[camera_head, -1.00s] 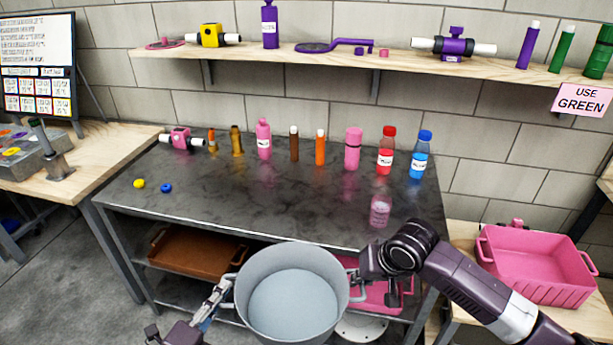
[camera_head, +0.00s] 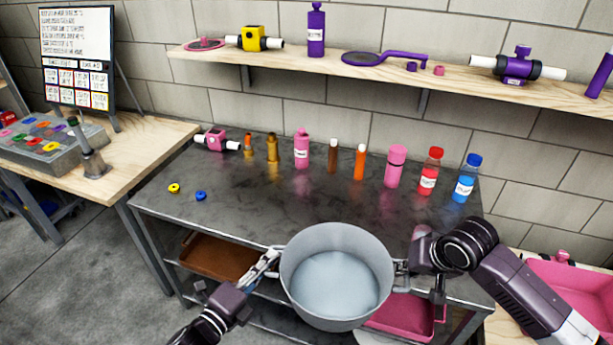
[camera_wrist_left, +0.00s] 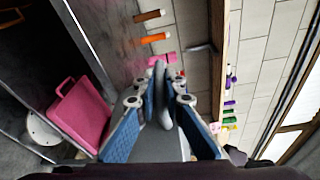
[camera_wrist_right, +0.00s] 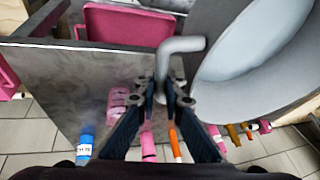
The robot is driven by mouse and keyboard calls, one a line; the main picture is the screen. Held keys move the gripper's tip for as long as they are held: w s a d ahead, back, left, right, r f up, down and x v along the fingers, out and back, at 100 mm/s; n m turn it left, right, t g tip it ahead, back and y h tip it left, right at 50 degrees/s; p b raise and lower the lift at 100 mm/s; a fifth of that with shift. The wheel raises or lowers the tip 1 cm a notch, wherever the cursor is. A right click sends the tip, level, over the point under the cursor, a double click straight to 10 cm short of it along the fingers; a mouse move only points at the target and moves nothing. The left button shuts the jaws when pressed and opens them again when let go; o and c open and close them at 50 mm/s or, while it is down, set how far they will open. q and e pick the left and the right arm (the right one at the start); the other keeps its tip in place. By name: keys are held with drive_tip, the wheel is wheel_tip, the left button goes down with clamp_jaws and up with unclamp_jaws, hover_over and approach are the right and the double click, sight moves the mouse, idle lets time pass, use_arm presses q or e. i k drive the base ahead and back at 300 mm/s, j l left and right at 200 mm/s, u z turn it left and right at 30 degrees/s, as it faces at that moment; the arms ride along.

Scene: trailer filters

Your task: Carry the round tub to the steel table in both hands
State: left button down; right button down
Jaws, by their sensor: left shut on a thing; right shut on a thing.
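The round grey tub (camera_head: 336,310) hangs level between my two grippers, in front of the steel table (camera_head: 270,220) and overlapping its front edge in the head view. My left gripper (camera_head: 272,260) is shut on the tub's left handle; the handle also shows between the fingers in the left wrist view (camera_wrist_left: 161,95). My right gripper (camera_head: 408,268) is shut on the right handle, which shows in the right wrist view (camera_wrist_right: 178,46). The tub looks empty inside. Its gap to the table cannot be judged exactly.
Bottles, including a pink one (camera_head: 302,150), a red one (camera_head: 430,172) and a blue one (camera_head: 466,178), line the table's back. Yellow (camera_head: 174,188) and blue (camera_head: 201,196) rings lie at its left. The middle front is clear. A brown tray (camera_head: 215,257) and pink bin (camera_head: 405,315) sit below.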

sight(294, 213)
drive_tip(key=i+j, duration=0.3)
drive_tip(key=i, duration=0.2)
drive_tip(key=i+j, duration=0.3)
drive_tip(key=i, duration=0.25)
